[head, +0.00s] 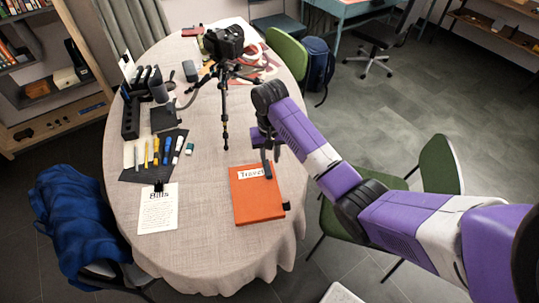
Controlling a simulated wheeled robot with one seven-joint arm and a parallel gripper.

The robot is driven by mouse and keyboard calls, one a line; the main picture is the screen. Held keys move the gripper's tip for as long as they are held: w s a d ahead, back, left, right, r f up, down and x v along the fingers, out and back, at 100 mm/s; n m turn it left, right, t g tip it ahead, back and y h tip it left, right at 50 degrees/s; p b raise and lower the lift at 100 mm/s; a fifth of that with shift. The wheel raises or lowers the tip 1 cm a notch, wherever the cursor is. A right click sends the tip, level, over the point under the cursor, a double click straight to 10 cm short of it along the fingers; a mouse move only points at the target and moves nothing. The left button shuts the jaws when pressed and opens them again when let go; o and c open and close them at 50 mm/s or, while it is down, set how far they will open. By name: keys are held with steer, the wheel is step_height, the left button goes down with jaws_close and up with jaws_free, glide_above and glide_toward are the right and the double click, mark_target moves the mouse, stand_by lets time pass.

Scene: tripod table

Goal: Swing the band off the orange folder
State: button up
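The orange folder (257,208) lies flat near the front right of the table. A white label at its top edge starts with "Trave"; my gripper hides the rest. A small dark piece (287,206) shows at the folder's right edge, but I cannot tell whether it belongs to the band. No band is clear across the cover. My gripper (270,160) points down over the top edge of the folder, by the label. Its dark fingers are small and partly overlapped by the arm, so I cannot tell how far apart they are or whether they touch the folder.
A camera on a black tripod (225,75) stands behind the folder, one leg reaching towards it. A "Bills" sheet (158,209) and a dark mat with pens (133,174) lie to the left. Green chairs (435,168) stand at the right. The tablecloth (215,248) is bare in front.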

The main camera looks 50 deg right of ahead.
steer(key=shift+f+b, duration=2.6)
steer(key=shift+b, duration=0.2)
steer(key=shift+f+b, duration=0.6)
steer(key=shift+f, duration=1.3)
steer(key=c, duration=0.4)
